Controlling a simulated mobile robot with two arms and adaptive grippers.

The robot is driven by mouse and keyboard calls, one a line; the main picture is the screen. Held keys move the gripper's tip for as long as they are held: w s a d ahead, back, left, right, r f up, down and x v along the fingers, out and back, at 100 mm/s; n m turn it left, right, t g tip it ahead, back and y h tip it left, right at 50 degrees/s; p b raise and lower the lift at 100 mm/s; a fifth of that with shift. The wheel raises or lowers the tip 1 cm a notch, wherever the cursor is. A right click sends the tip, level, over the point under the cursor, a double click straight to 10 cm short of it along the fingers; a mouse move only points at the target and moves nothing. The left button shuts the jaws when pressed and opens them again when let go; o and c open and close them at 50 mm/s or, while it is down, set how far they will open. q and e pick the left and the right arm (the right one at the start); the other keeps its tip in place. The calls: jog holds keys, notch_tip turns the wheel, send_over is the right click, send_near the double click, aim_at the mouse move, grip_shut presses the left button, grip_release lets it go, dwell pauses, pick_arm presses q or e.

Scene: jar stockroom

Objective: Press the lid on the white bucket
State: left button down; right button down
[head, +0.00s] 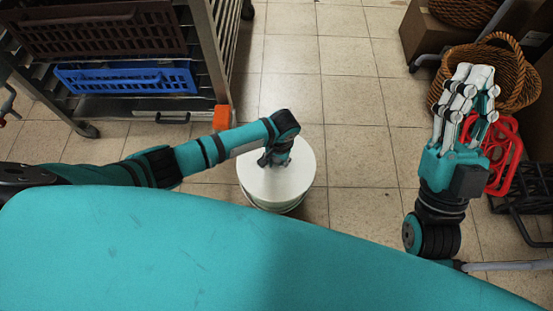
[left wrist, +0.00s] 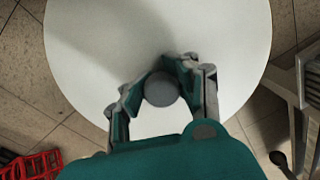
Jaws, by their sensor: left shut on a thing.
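The round white lid (head: 297,178) lies over the white bucket (head: 272,208), which stands on the floor. A strip of the bucket's side shows below the lid's near edge; I cannot tell if the lid is fully seated. My left gripper (head: 274,158) is above the middle of the lid, shut on its grey knob (left wrist: 161,89). In the left wrist view the fingers are around the knob and the lid (left wrist: 220,40) fills most of the picture. My right gripper (head: 470,82) is open and empty, far to the right of the bucket.
A metal rack (head: 210,45) with a brown crate (head: 95,35) and a blue crate (head: 125,79) stands at the left. Wicker baskets (head: 512,75), a red crate (head: 503,160) and a black crate (head: 530,195) are at the right. The tiled floor behind the bucket is clear.

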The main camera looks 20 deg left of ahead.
pick_arm(q)
jog(key=shift+s+f, duration=0.15)
pick_arm(e)
jog(key=shift+w+a+f+g, duration=0.1)
jog(key=shift+w+f+g, duration=0.3)
jog(key=shift+w, duration=0.2)
jog(key=shift+w+f, duration=0.1)
jog(key=shift+w, duration=0.05)
pick_arm(q)
jog(key=shift+f+p, duration=0.1)
jog(key=shift+p, duration=0.2)
pick_arm(e)
jog(key=shift+w+f+g+h, duration=0.25)
jog(key=shift+f+g+h, duration=0.1)
jog(key=shift+h, duration=0.15)
pick_arm(q)
jog(key=shift+c, duration=1.4)
grip_release()
pick_arm(e)
jog(key=shift+w, duration=0.1)
